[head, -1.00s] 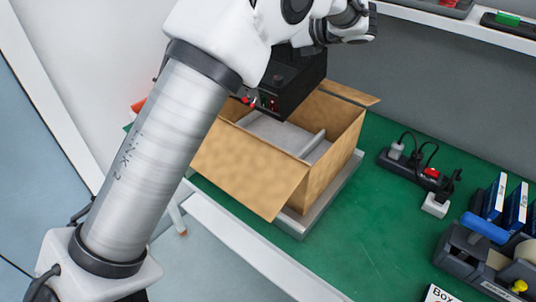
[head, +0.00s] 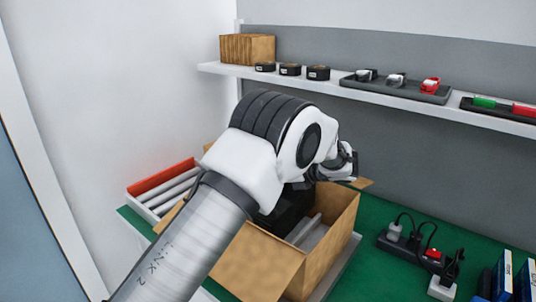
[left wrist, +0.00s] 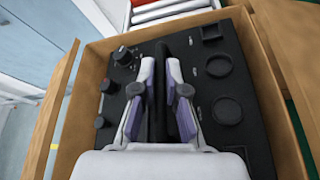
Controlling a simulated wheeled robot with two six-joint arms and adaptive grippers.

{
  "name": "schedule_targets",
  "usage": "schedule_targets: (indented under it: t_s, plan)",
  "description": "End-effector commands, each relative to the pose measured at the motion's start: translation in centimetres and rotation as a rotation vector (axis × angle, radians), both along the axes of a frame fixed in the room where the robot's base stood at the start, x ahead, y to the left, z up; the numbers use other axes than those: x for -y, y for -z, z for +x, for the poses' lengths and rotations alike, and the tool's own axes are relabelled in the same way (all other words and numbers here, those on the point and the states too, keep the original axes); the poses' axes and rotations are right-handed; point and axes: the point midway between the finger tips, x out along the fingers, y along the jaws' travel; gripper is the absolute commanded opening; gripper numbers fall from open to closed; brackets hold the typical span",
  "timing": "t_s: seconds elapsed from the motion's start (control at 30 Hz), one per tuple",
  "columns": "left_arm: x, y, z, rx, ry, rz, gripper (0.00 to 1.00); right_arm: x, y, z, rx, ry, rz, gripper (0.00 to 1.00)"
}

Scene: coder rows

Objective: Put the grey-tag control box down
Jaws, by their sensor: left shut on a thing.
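The black control box (head: 283,212) is partly hidden behind my left arm in the head view and sits low within the open cardboard carton (head: 325,246). In the left wrist view the control box (left wrist: 228,110), with knobs and round sockets on top, lies between the carton walls (left wrist: 75,125). My left gripper (left wrist: 160,72) is shut on the raised black bar in the middle of the control box. Its fingertips are hidden in the head view. I cannot see a grey tag, nor whether the underside touches anything. My right gripper is not in view.
Grey padding (head: 310,235) shows in the carton beside the control box. The carton's flaps are open. A power strip (head: 412,248) with plugs stands right of it on the green mat (head: 370,275). A red-ended tray (head: 165,185) is at left; a shelf (head: 330,85) runs behind.

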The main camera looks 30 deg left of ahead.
Motion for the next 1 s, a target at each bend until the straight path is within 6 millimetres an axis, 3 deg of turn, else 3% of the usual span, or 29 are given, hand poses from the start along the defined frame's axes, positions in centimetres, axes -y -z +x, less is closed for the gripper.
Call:
schedule_targets:
  t_s: [0.17, 0.4, 0.63, 0.67, 0.7, 1.0]
  plan:
    - [0.0, 1.0, 0.1, 0.003, 0.001, 0.006, 0.00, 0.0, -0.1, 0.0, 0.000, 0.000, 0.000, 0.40]
    - [0.0, 4.1, 0.1, 0.005, 0.001, 0.005, 0.00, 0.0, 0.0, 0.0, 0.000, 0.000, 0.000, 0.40]
    - [0.0, 4.6, 0.0, 0.004, 0.000, 0.004, 0.00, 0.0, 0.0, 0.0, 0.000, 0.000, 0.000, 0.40]
    - [0.0, 5.0, 0.0, 0.000, -0.001, -0.001, 0.23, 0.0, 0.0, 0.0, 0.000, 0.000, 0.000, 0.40]
    - [0.0, 5.0, 0.0, 0.000, -0.001, -0.001, 0.37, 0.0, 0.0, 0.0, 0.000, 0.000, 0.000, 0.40]
    - [0.1, 4.8, 0.0, 0.001, 0.000, 0.001, 0.37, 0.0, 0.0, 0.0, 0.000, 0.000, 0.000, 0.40]
